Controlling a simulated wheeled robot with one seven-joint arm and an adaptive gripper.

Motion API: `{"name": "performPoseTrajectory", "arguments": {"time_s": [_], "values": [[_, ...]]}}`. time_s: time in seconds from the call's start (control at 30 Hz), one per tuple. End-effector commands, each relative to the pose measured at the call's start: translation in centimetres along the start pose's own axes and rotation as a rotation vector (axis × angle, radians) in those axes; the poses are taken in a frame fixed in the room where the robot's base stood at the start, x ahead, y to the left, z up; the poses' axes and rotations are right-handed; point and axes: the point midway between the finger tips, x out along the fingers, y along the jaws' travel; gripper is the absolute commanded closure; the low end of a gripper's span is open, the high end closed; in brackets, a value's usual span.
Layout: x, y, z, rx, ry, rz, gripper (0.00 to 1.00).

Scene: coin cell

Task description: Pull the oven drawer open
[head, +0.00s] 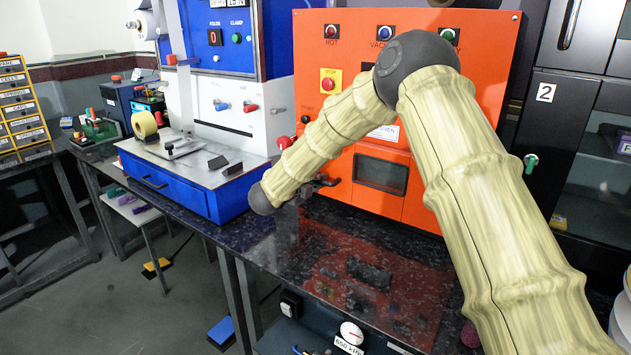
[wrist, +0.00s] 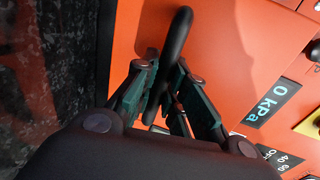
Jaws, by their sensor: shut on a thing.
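The orange oven (head: 468,58) stands on the dark speckled bench. Its drawer front (head: 367,200) has a dark window and looks flush with the oven face, though my arm covers part of the front. In the wrist view, a black bar handle (wrist: 181,30) stands out from the orange face. My gripper (wrist: 168,70) has its fingers on both sides of the handle, shut on its lower part. In the head view, the dark shape near the gripper and handle is small, and my arm hides much of the contact.
The dark bench top (head: 365,265) in front of the oven is mostly clear. A blue machine base with a metal top (head: 205,165) stands to the left. A dark cabinet (head: 555,105) stands to the right. A pressure gauge (head: 351,333) sits below the bench edge.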

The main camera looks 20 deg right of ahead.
Motion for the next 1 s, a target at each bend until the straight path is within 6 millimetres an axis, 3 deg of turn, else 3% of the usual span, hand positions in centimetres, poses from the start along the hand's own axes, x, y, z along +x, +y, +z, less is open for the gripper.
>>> {"name": "performPoseTrajectory", "arguments": {"time_s": [0.17,0.27,0.7,1.0], "values": [[-1.2,0.3,0.1,0.0,-0.005,0.001,1.0],[-2.9,0.7,0.1,-0.002,-0.005,0.002,1.0],[-15.3,3.2,0.0,-0.003,-0.006,0.001,1.0],[-21.3,4.4,-0.1,-0.002,-0.004,0.002,1.0]]}}
